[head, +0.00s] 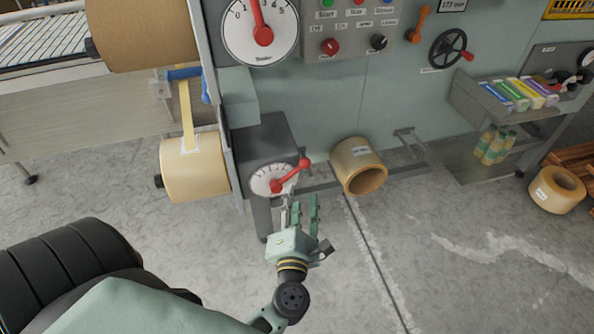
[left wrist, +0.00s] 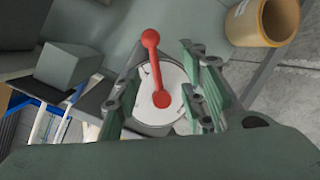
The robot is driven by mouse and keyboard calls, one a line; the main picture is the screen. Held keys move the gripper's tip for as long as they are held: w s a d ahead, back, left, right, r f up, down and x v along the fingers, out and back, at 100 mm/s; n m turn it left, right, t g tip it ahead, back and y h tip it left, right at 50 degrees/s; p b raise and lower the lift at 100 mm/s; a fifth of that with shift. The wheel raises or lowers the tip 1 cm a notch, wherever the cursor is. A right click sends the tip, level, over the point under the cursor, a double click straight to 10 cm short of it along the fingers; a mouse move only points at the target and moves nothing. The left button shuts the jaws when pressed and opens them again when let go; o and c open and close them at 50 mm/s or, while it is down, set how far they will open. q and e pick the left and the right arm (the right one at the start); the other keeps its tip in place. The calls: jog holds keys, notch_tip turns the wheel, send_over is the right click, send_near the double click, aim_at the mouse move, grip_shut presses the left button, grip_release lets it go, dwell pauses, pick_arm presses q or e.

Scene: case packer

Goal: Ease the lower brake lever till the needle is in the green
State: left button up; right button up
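The lower brake lever (head: 291,175) is red with a ball end and sits on a small white scale dial (head: 262,181). In the head view it points up and right. The lever also shows in the left wrist view (left wrist: 156,70). My left gripper (head: 299,204) is open and empty, just below and right of the lever. In the left wrist view its fingers (left wrist: 165,93) stand apart on either side of the hub, and I see no contact. An upper gauge (head: 283,42) has a red needle pointing nearly straight up; its top is cut off and no green shows. My right gripper is out of view.
A tape roll (head: 189,167) hangs left of the dial. A loose roll (head: 358,165) lies on the floor to the right. A crank wheel (head: 448,48) and a shelf with colored boxes (head: 520,94) are farther right. Floor in front is clear.

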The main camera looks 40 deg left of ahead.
aim_at(295, 171)
pick_arm(q)
jog(key=shift+n, duration=0.5)
jog(key=x, duration=0.2)
jog(key=p+x, duration=0.1)
jog(key=x, duration=0.1)
jog(key=r+x, duration=0.1)
jog(key=x, duration=0.1)
jog(key=shift+a+p, duration=0.4)
jog(key=shift+a, duration=0.2)
jog(key=shift+w+a+f, duration=0.1)
jog(key=shift+w+a, duration=0.15)
jog(key=shift+w, duration=0.2)
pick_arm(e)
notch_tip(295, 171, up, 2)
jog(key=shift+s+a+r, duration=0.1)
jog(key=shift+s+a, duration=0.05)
pick_arm(q)
jog(key=c, duration=0.9)
grip_shut()
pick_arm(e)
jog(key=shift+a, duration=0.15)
